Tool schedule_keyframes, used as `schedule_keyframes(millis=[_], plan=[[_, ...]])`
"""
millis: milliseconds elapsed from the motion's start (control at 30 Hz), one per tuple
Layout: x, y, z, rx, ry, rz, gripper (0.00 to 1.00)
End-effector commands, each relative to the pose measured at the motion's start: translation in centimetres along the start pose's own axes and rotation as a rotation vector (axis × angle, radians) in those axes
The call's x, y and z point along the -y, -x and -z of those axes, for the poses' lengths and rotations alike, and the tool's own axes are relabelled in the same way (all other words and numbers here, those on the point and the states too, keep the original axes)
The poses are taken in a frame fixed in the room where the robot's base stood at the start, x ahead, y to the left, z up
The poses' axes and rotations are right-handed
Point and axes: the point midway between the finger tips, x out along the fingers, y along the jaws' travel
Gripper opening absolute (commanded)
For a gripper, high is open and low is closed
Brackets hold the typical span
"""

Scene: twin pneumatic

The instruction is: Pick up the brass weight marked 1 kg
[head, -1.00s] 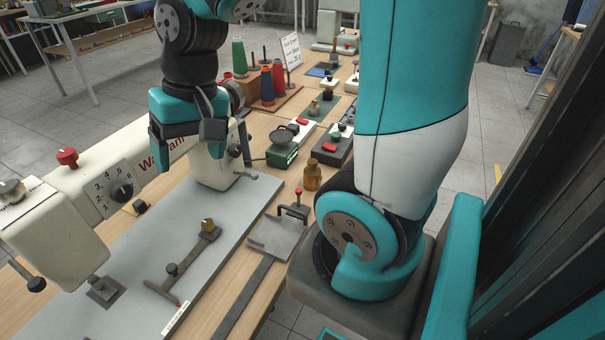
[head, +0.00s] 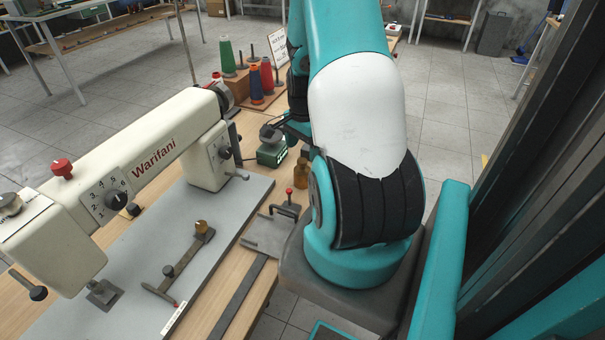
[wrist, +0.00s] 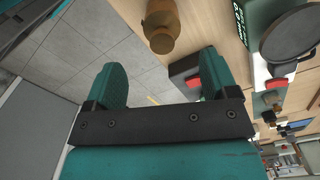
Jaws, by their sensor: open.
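A brass weight (head: 302,173) with a narrow neck and knob stands on the wooden bench, just left of my arm in the head view. In the wrist view it (wrist: 161,28) shows at the top centre, beyond my fingertips and apart from them. No 1 kg mark can be read on it. My gripper (wrist: 167,76) is open, with its two teal fingers spread and nothing held. In the head view my arm largely hides the gripper.
A green scale (head: 270,153) with a dark pan stands behind the weight; it is at the upper right in the wrist view (wrist: 258,45). A dark box with a red button (wrist: 184,72) is near the right finger. The sewing machine (head: 150,140) fills the left.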

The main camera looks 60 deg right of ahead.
Motion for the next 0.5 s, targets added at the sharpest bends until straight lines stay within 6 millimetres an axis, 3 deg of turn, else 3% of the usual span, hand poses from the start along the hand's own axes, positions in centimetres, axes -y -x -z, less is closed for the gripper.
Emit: schedule_keyframes(millis=[100, 367, 500], plan=[[0.0, -2.0, -0.1, 0.002, 0.001, -0.002, 0.8], [0.1, -3.8, -0.2, 0.002, 0.003, -0.001, 0.8], [0.2, -5.7, -0.5, 0.003, 0.003, -0.003, 0.8]])
